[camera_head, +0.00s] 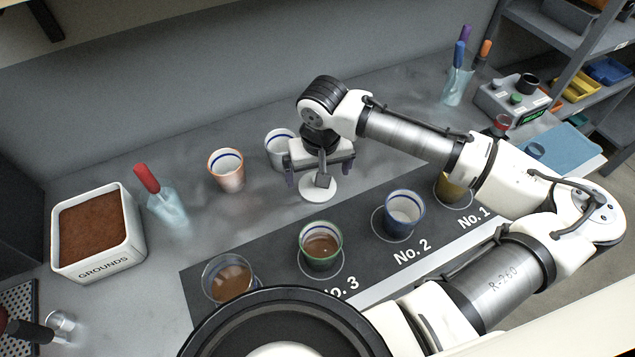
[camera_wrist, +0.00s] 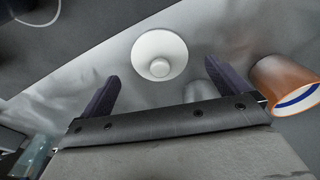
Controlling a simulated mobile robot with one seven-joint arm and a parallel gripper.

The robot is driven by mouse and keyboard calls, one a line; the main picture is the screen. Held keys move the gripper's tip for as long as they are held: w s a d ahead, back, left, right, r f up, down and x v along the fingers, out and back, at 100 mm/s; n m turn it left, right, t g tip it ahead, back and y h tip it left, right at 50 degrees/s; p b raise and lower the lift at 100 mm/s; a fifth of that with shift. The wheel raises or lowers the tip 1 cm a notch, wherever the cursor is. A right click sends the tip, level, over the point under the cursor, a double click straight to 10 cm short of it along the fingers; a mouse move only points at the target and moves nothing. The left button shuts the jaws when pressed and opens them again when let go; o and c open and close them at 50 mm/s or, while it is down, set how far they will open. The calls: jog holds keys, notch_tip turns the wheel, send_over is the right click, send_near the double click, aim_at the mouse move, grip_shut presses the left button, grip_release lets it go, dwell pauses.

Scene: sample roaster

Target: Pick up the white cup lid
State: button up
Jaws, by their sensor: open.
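The white cup lid (camera_head: 311,195) is a flat round disc on the grey counter, just behind the dark mat. In the wrist view the lid (camera_wrist: 145,48) shows whole, with a small round knob at its middle. My gripper (camera_head: 318,174) points down over the lid and partly hides it in the head view. In the wrist view my gripper (camera_wrist: 162,68) is open and empty, with its two dark fingers apart and the lid in line with the gap between them. The lid appears beyond the fingertips, not touched by them; the exact height gap is unclear.
A white cup (camera_head: 279,152) stands close behind my gripper, and an orange cup (camera_head: 226,171) stands left of it. Several cups stand on the dark mat (camera_head: 275,248) in front, including a green-rimmed one (camera_head: 320,246). A grounds bin (camera_head: 98,240) is at far left.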

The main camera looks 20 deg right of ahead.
jog(key=shift+w+f+p, duration=0.15)
jog(key=shift+w+f, duration=0.1)
jog(key=shift+f, duration=0.7)
jog(key=shift+w+f+p, duration=0.15)
jog(key=shift+w+f, duration=0.05)
jog(key=shift+f, duration=0.7)
jog(key=c, duration=1)
jog(key=shift+r, duration=0.1)
